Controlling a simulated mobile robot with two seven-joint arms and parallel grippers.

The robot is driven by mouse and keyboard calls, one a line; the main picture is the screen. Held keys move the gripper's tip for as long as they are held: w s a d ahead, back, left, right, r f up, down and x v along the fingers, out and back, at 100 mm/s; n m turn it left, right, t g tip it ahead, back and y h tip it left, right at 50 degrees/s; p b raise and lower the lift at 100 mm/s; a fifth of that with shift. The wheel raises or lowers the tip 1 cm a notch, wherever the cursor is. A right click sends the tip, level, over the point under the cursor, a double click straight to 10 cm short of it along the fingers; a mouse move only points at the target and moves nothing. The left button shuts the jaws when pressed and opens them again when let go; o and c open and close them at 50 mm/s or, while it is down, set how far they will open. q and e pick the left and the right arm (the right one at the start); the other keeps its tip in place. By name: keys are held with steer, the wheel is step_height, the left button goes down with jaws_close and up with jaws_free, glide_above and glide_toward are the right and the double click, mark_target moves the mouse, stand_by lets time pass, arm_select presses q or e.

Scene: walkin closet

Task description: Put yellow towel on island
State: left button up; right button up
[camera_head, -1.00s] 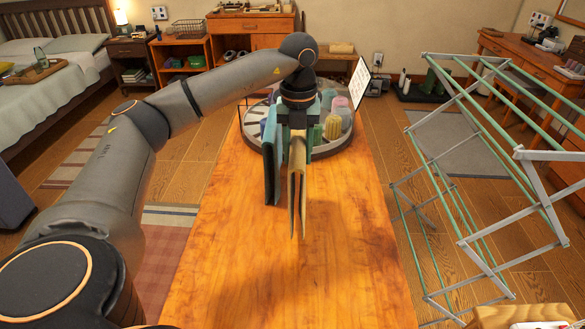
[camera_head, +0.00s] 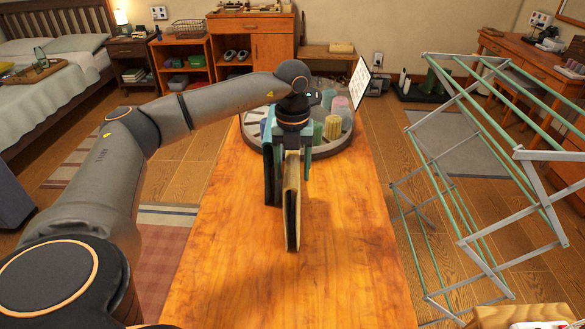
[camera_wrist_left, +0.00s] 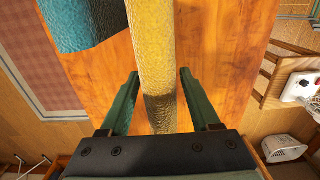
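The yellow towel (camera_head: 291,205) is folded and stands on edge on the wooden island (camera_head: 345,235), near its middle. The teal towel (camera_head: 269,165) stands on edge just left of it. My left gripper (camera_head: 292,165) is above and around the yellow towel from behind. In the left wrist view, the yellow towel (camera_wrist_left: 150,50) runs between the two spread fingers (camera_wrist_left: 158,85), with gaps on both sides. The teal towel (camera_wrist_left: 80,20) shows at the upper left there. My right gripper is not in view.
A round divided tray (camera_head: 330,150) with several rolled coloured items stands at the island's far end. The near part of the island is bare. A folding drying rack (camera_head: 470,190) stands to the right, apart from the island. A bed (camera_head: 45,90) is at the far left.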

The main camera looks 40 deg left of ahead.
arm_select(q)
steer(key=shift+o, duration=0.3)
steer(key=shift+r, duration=0.2)
step_height(320, 180, up, 12)
